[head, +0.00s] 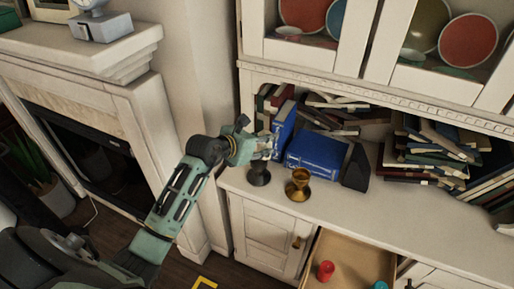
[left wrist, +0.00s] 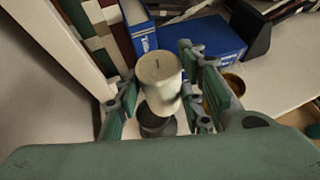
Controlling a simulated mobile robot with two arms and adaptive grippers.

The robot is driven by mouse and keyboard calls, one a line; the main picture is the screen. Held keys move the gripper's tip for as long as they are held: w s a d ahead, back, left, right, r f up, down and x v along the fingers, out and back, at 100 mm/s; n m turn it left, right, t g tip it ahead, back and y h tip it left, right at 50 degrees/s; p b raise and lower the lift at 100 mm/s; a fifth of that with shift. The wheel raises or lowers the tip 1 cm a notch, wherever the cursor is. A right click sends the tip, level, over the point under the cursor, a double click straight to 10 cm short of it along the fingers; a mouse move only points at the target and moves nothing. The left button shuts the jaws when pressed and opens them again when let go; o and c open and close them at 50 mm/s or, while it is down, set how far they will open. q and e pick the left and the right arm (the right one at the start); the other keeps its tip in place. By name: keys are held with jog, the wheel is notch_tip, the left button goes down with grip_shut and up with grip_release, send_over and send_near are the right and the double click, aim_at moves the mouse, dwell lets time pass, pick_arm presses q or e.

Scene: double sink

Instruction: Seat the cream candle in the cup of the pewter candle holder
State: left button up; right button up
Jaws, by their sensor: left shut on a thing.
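The cream candle (left wrist: 160,75) is upright in the left wrist view, its wick facing the camera. My left gripper (left wrist: 158,100) is shut on it, with fingers on both sides. The dark pewter candle holder (left wrist: 150,126) shows directly beneath the candle in that view. In the head view the pewter holder (head: 259,175) stands on the cabinet top, and my left gripper (head: 257,150) is right above it. The candle's lower end overlaps the cup; I cannot tell whether it is inside or just above. My right gripper is not in view.
A brass goblet-shaped holder (head: 298,186) stands close to the right of the pewter one. Blue books (head: 317,152) and a dark wedge-shaped block (head: 356,168) are behind. An open drawer (head: 345,262) below holds a red candle-like piece (head: 326,270). The counter farther right is clear.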

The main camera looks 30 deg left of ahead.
pick_arm(q)
jog(key=f, duration=0.1)
jog(key=a+f, duration=0.1)
jog(key=f, duration=0.1)
jog(key=a+f+p, duration=0.1)
jog(key=f, duration=0.1)
jog(key=shift+w+a, duration=0.2)
jog(key=shift+f, duration=0.2)
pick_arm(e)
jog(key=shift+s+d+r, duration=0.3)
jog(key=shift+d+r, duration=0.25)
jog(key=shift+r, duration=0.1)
pick_arm(q)
jog(key=shift+f, duration=0.15)
jog(key=o, duration=1.2)
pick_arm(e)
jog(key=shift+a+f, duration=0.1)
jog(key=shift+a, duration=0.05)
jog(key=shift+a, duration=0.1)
